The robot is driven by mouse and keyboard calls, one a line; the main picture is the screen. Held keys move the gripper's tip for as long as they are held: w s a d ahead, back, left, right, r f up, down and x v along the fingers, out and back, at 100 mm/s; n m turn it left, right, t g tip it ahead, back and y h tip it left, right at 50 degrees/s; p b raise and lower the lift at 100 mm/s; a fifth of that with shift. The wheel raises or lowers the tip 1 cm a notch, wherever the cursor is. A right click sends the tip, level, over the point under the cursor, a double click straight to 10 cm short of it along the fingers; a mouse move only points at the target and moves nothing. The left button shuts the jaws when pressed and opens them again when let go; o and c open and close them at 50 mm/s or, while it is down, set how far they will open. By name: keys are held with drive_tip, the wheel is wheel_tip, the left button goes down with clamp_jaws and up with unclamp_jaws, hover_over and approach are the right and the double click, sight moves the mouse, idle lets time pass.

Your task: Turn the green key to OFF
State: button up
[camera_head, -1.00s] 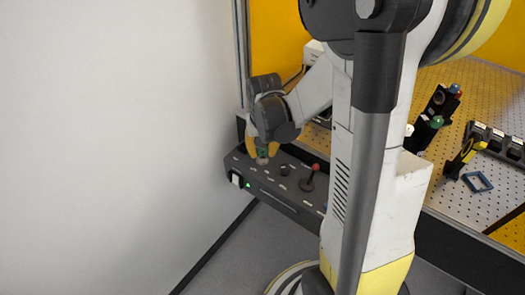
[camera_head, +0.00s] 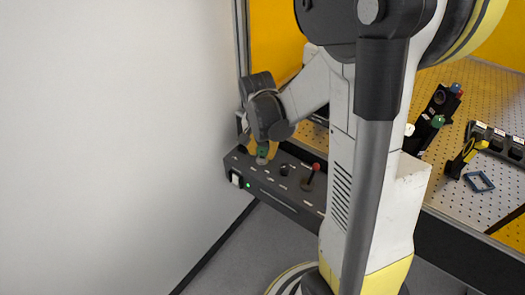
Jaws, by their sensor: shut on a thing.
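The green key (camera_head: 262,152) stands in the dark control panel (camera_head: 273,206) near its left end. My gripper (camera_head: 261,149) is above the panel with its yellow fingers around the key, shut on it. The fingers and gripper body hide part of the key. I cannot read the small white labels around it, so the OFF mark cannot be made out.
A red-knobbed lever (camera_head: 311,177) and a dark round knob (camera_head: 284,169) are to the right on the panel. A lit green switch (camera_head: 247,185) is on its front. A perforated table (camera_head: 460,120) with mounted parts lies at right. A white wall (camera_head: 110,140) is close on the left.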

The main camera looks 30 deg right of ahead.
sight(262, 148)
drive_tip(key=shift+m, duration=1.2)
drive_tip(key=o, duration=1.2)
drive_tip(key=shift+m+g, duration=0.3)
drive_tip(key=shift+m, duration=0.2)
drive_tip(key=shift+r+p, duration=2.5)
drive_tip(key=shift+r, duration=1)
